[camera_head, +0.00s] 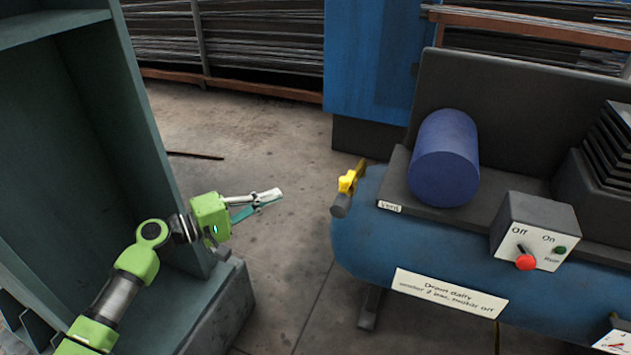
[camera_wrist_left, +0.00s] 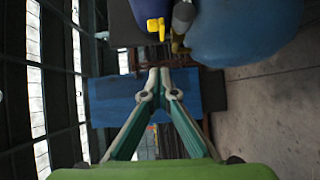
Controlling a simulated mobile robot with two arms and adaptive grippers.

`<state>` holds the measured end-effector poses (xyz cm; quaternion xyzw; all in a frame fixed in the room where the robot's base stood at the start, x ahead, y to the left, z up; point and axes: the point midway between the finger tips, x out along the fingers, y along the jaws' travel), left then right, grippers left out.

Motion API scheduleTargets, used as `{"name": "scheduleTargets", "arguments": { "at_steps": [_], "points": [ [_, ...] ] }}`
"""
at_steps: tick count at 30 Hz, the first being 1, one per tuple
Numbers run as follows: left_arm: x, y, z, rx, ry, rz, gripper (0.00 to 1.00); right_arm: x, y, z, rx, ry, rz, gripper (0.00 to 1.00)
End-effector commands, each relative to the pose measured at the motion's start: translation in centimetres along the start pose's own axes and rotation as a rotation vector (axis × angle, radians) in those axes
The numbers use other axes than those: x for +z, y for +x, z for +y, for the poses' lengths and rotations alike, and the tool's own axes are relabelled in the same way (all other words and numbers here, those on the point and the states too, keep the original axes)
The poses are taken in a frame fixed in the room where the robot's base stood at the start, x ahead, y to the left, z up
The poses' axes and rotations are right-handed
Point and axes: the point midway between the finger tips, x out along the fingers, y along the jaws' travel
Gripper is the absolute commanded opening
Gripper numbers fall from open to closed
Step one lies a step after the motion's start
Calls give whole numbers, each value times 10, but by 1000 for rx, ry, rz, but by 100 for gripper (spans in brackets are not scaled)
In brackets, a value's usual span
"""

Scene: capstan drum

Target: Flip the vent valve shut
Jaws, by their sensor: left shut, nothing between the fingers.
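The vent valve has a yellow handle (camera_head: 348,182) at the left end of the blue tank (camera_head: 375,245), above a grey pipe end (camera_head: 340,206). A small "Vent" label (camera_head: 390,206) is beside it. In the left wrist view the yellow handle (camera_wrist_left: 157,27) shows at the top, next to the grey pipe (camera_wrist_left: 183,16). My left gripper (camera_head: 278,194) is shut and empty, left of the valve with a clear gap between them. Its fingertips (camera_wrist_left: 160,72) meet in the left wrist view. My right gripper is not in view.
A control box (camera_head: 537,230) with an Off/On switch and a red knob stands on the tank. A blue cylinder (camera_head: 444,160) sits behind the valve. A green-grey shelf cabinet (camera_head: 150,120) stands left, near my left arm. Open floor (camera_head: 275,135) lies between.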

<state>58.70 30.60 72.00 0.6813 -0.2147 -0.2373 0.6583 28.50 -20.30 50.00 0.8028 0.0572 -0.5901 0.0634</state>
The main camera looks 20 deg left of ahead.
Motion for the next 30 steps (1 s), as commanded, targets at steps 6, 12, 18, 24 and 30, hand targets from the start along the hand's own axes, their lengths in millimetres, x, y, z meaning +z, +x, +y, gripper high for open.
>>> {"name": "scheduleTargets", "arguments": {
  "at_steps": [6,12,18,24,30],
  "points": [
    [3,0,11,24,-4,-15,0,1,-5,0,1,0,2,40],
    [3,0,10,23,-4,-14,0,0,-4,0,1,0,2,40],
    [3,13,11,24,-4,-15,0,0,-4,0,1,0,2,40],
    [3,49,12,25,-3,-15,0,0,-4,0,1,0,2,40],
    [4,90,13,25,-4,-13,0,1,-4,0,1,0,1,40]
  ]
}}
